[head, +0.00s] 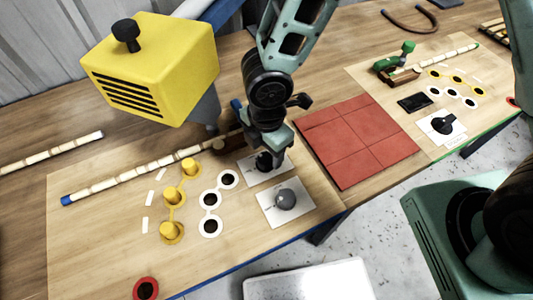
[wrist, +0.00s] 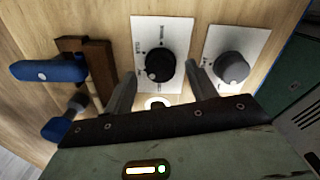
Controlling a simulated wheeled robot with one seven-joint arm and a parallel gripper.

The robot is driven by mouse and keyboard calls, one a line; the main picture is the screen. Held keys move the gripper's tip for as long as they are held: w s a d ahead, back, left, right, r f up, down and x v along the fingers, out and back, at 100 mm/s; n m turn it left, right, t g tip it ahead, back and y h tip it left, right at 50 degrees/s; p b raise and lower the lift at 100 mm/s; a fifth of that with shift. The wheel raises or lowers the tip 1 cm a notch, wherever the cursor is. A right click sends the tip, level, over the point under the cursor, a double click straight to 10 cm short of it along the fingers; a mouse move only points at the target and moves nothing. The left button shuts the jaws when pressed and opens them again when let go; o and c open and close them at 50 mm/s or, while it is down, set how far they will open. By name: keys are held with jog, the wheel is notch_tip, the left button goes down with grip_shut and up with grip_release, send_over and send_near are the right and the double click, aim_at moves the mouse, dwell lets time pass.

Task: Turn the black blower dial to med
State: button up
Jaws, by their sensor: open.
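A black dial (wrist: 160,64) sits on a white plate (wrist: 150,25) with small dark lettering that I cannot read clearly, so its setting is unclear. In the head view this black dial (head: 264,161) is partly hidden by my gripper (head: 270,147). In the wrist view my gripper (wrist: 160,88) is open, its two fingers apart on the near left and near right of the dial. Nothing is between them, and I cannot tell whether either touches it. Another black dial (head: 444,124) sits on a white plate at the far-right work area.
A grey dial (wrist: 232,67) on its own plate stands close right of the black dial. A blue-handled clamp (wrist: 48,72) on a brown block is close left. A yellow blower box (head: 150,65) is raised at upper left. Red tiles (head: 352,140) lie flat to the right.

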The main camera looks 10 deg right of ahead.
jog(key=shift+f, duration=1)
jog(key=c, duration=1)
